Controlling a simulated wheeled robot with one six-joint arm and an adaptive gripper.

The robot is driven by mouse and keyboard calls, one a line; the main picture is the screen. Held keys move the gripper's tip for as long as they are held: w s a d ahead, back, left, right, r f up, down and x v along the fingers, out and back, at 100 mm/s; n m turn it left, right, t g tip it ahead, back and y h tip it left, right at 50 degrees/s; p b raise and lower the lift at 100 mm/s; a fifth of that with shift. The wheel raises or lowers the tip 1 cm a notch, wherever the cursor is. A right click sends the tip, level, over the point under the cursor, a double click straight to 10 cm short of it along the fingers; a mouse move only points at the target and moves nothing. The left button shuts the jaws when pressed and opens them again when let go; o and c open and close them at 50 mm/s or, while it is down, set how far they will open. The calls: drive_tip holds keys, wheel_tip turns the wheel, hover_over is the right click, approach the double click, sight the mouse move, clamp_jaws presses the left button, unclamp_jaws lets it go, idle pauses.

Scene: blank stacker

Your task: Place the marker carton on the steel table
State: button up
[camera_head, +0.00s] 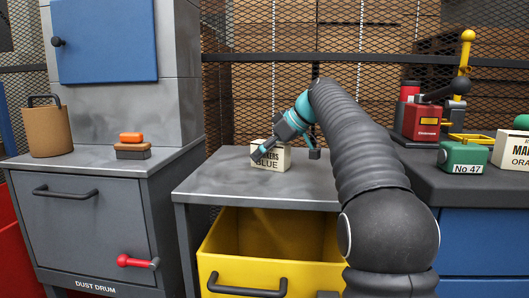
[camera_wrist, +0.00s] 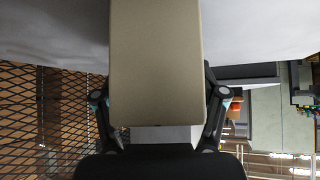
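The marker carton (camera_head: 272,160) is a cream box with dark lettering that ends in "BLUE". In the head view it stands upright at the steel table (camera_head: 210,184), low over or on its grey top. I cannot tell whether its base touches. My gripper (camera_head: 275,148) reaches it from above right, with one dark finger across the label. In the wrist view the carton (camera_wrist: 155,65) fills the space between the two fingers, which look closed against its sides. The far finger is hidden in the head view.
An open yellow drawer (camera_head: 222,262) juts out below the table. A grey dust drum cabinet (camera_head: 80,220) with a brown bucket (camera_head: 48,132) and a brush (camera_head: 132,147) stands left. A right-hand bench holds a red device (camera_head: 422,120), a green block (camera_head: 462,157) and an orange-marker carton (camera_head: 514,152).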

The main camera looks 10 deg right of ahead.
drive_tip(key=shift+r, duration=0.3)
drive_tip(key=p+v, duration=0.3)
drive_tip(key=v, duration=0.8)
drive_tip(key=shift+s+d+r, duration=0.2)
drive_tip(key=shift+s+d, duration=0.05)
drive_tip(key=shift+d, duration=0.05)
